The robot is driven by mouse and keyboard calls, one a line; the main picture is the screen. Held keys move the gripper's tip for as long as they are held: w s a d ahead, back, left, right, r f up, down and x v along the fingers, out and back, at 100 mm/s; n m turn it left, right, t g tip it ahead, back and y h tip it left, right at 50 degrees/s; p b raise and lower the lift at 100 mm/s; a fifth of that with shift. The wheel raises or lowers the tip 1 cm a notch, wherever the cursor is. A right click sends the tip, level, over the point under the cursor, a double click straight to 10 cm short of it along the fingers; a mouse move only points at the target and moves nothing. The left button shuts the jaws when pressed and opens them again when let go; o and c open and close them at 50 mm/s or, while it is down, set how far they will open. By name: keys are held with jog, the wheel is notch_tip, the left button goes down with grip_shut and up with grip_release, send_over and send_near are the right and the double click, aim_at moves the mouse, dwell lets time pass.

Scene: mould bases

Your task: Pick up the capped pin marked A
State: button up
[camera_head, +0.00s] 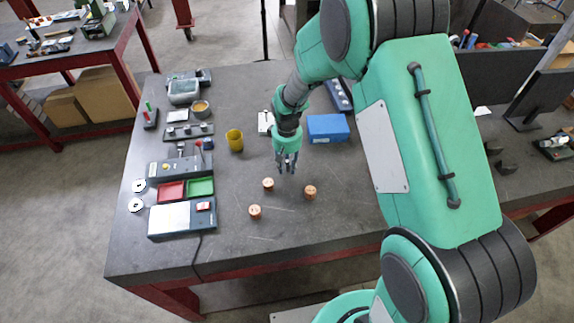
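Three small copper-brown capped pins stand on the grey table (330,235). One pin (268,183) is nearest my gripper, one pin (310,192) is to the right, and one pin (255,211) is closer to the front. Marks on the caps are too small to read, so I cannot tell which is A. My gripper (286,168) points down above the table, just behind the three pins. Its fingers look apart with nothing between them. It does not appear to touch any pin.
Red (171,191) and green (200,187) trays and a white-topped device (172,219) line the left side. The table front is clear.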

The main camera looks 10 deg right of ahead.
aim_at(287, 162)
jog(key=shift+c, duration=0.5)
grip_shut()
jog(key=shift+r, duration=0.1)
jog(key=shift+r, duration=0.4)
jog(key=r, duration=0.2)
jog(key=shift+s+r, duration=0.25)
jog(key=shift+r, duration=0.1)
jog(key=s, duration=0.5)
jog(key=s+d+r, duration=0.1)
jog(key=s, duration=0.4)
jog(key=s+d, duration=0.1)
jog(key=s, duration=0.4)
jog(key=shift+s+r, duration=0.15)
jog(key=shift+s, duration=0.05)
